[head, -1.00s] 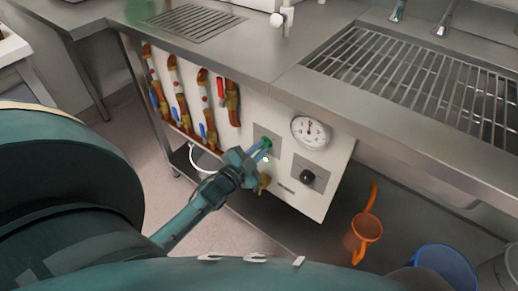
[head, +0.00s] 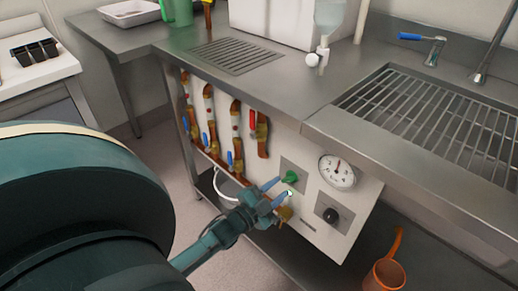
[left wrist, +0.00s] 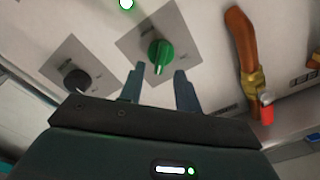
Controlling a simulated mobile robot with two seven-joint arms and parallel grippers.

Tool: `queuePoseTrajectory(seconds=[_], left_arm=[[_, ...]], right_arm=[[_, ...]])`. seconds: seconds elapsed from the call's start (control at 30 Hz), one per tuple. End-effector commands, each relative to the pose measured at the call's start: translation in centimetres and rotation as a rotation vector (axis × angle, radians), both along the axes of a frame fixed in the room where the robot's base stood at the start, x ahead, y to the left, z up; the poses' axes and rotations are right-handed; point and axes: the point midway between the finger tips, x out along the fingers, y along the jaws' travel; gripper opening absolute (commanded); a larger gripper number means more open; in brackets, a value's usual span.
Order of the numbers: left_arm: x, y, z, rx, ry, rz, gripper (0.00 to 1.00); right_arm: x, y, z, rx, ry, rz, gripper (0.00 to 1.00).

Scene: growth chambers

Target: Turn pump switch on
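A green rotary knob (head: 291,177), seemingly the pump switch, sits on a grey square plate on the white front panel (head: 318,238). My left gripper (head: 277,192) is open and empty, just in front of the panel and apart from the knob. In the left wrist view the green knob (left wrist: 160,55) shows just beyond and between the two fingertips (left wrist: 158,70), its ridge nearly upright. My right gripper is not in view.
A black knob (head: 331,215) and a round dial gauge (head: 338,171) are to the right on the panel. Several copper pipes with valves (head: 236,140) are to the left. The steel counter (head: 290,103) overhangs above. An orange jug (head: 385,275) stands below right.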

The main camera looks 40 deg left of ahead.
Motion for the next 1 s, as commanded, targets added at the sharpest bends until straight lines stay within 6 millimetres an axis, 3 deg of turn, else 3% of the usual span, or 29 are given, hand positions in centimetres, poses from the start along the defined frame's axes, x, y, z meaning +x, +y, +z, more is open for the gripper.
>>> queuePoseTrajectory(seconds=[0.2,0.4,0.6,1.0], left_arm=[[-5.3,0.3,0.1,-0.001,0.004,0.000,0.33],[-8.5,0.6,0.0,-0.001,0.002,0.001,0.33],[-9.7,0.7,0.0,0.000,0.000,0.000,0.33],[-9.8,0.7,0.0,0.000,0.000,0.000,0.33]], right_arm=[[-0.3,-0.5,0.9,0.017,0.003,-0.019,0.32],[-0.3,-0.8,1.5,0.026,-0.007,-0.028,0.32],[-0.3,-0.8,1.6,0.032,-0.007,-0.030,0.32],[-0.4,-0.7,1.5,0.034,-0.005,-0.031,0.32]])
